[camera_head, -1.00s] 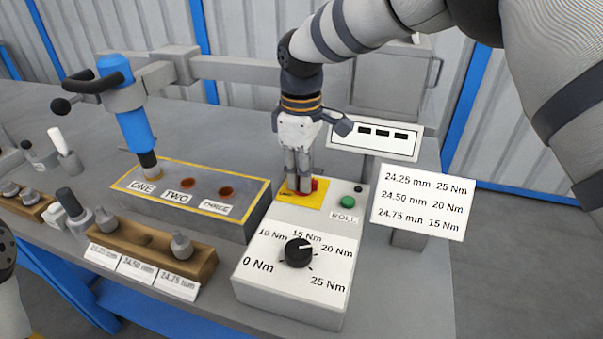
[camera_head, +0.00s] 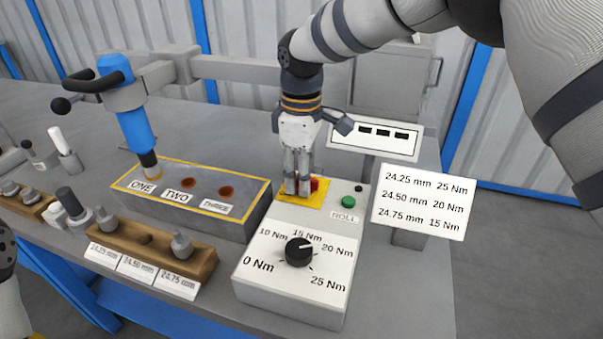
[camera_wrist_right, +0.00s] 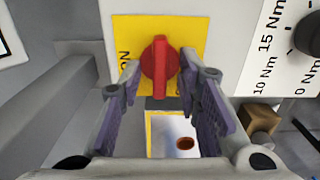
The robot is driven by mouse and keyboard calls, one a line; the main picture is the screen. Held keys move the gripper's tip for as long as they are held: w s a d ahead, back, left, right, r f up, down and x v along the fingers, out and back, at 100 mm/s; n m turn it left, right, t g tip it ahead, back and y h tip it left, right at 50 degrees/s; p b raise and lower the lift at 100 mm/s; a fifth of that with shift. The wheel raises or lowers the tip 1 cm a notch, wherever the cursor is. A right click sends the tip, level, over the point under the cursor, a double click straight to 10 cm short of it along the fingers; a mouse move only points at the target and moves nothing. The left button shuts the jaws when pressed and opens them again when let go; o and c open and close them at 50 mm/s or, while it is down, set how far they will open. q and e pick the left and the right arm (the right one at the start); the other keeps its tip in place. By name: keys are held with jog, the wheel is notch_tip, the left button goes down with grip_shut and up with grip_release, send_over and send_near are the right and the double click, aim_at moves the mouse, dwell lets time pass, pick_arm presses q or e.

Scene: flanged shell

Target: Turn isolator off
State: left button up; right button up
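The isolator is a red rotary knob (camera_wrist_right: 159,66) on a yellow plate (camera_wrist_right: 126,31) at the back of the grey control box. The plate's lettering by the knob reads "ON" in the right wrist view. In the head view the knob (camera_head: 315,184) is partly hidden behind my right gripper (camera_head: 298,190), which points down at it. In the right wrist view my right gripper's fingers (camera_wrist_right: 160,78) are open, one on each side of the knob, with narrow gaps visible. My left gripper is not in view; only part of my left arm shows at the left edge.
A green button (camera_head: 348,202) sits just right of the yellow plate. A black torque dial (camera_head: 298,252) is on the box's sloped front. A display panel (camera_head: 374,137) and a sign (camera_head: 423,202) stand close behind and right. A grey block with holes (camera_head: 187,215) lies left.

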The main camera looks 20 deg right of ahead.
jog(key=shift+r, duration=0.1)
notch_tip(320, 180, up, 12)
dwell(0.4)
